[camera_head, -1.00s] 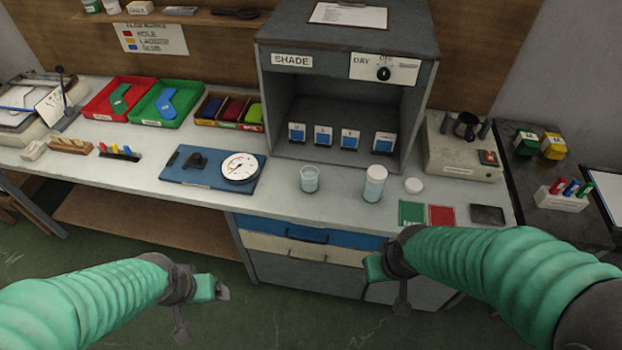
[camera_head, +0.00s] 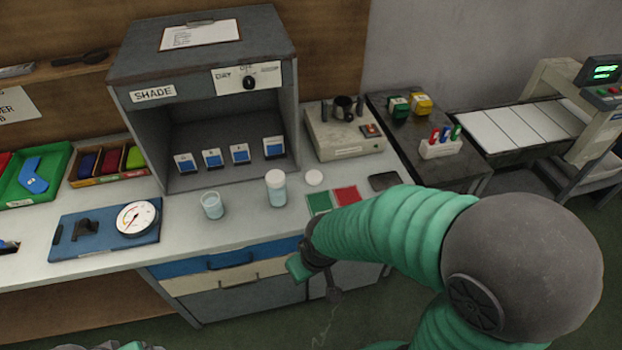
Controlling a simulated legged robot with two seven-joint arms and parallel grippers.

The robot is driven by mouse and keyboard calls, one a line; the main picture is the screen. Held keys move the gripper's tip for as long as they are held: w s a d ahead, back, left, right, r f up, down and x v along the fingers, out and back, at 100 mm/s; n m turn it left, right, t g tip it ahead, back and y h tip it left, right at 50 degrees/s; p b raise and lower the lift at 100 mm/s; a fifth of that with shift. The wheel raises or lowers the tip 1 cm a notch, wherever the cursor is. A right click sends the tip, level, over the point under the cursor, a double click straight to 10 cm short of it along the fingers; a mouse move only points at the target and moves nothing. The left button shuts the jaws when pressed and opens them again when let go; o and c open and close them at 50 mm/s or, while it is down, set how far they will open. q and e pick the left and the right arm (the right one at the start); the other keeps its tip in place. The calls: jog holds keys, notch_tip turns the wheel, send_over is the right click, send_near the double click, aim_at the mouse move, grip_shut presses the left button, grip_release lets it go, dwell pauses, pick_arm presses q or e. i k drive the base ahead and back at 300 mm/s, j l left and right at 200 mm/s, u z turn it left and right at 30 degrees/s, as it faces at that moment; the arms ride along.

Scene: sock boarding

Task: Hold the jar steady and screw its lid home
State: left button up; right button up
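The jar (camera_head: 276,189) stands upright on the bench in front of the shade cabinet, with a whitish top and pale blue contents. A round white lid (camera_head: 314,177) lies flat on the bench just right of the jar, apart from it. My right gripper (camera_head: 300,270) is in front of the bench edge, below and nearer than the jar, touching neither jar nor lid. Its finger opening is not clear. Only a sliver of my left gripper (camera_head: 128,346) shows at the bottom edge, away from the jar; its fingers are mostly cut off.
A clear beaker (camera_head: 212,205) stands left of the jar. Green (camera_head: 319,202) and red (camera_head: 346,195) cards and a dark flat pad (camera_head: 384,181) lie to the right. The shade cabinet (camera_head: 205,90) rises behind. A dial gauge (camera_head: 136,218) sits on a blue board at left.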

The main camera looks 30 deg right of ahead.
aim_at(212, 203)
jog(key=i+l, duration=0.2)
jog(key=i, duration=0.25)
jog(key=i+l, duration=0.15)
jog(key=i, duration=0.3)
